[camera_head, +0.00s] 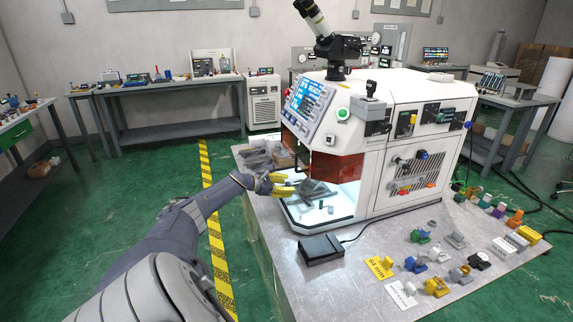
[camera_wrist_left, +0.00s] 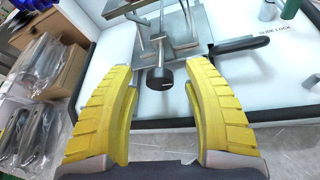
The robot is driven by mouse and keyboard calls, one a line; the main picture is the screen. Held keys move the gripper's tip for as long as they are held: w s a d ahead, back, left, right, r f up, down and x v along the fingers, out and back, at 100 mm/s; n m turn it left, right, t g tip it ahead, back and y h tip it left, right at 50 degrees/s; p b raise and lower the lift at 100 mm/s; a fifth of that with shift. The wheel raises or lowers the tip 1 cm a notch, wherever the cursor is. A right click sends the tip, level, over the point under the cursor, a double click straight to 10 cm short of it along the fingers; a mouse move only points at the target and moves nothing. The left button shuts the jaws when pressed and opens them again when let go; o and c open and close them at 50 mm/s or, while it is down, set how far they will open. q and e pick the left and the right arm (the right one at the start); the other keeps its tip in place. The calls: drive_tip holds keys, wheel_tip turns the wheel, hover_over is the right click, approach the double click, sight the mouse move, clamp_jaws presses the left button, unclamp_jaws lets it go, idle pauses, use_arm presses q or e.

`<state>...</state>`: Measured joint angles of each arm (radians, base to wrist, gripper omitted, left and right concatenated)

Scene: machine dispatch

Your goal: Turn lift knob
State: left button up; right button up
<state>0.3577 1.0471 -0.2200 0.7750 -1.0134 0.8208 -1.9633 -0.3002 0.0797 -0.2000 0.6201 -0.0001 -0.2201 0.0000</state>
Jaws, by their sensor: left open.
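In the wrist view a round black knob (camera_wrist_left: 160,78) sits at the front of a metal stage (camera_wrist_left: 193,25) inside the white machine; I take it to be the lift knob. My left gripper (camera_wrist_left: 159,68) is open, its yellow fingers on either side of the knob, with a visible gap to each. In the head view the left gripper (camera_head: 288,183) reaches into the lit opening of the machine (camera_head: 420,140) from the left, near the grey stage (camera_head: 318,189). The knob is too small to make out there. My right gripper is not in view.
A black lever (camera_wrist_left: 240,46) lies right of the stage beside a "SLIDE LOCK" label. Bagged parts (camera_wrist_left: 38,130) and a brown box (camera_wrist_left: 50,35) stand close on the left. In the head view a black pedal-like box (camera_head: 321,249) and several small coloured parts lie on the metal table (camera_head: 290,290).

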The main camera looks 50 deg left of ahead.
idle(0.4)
use_arm(q)
clamp_jaws()
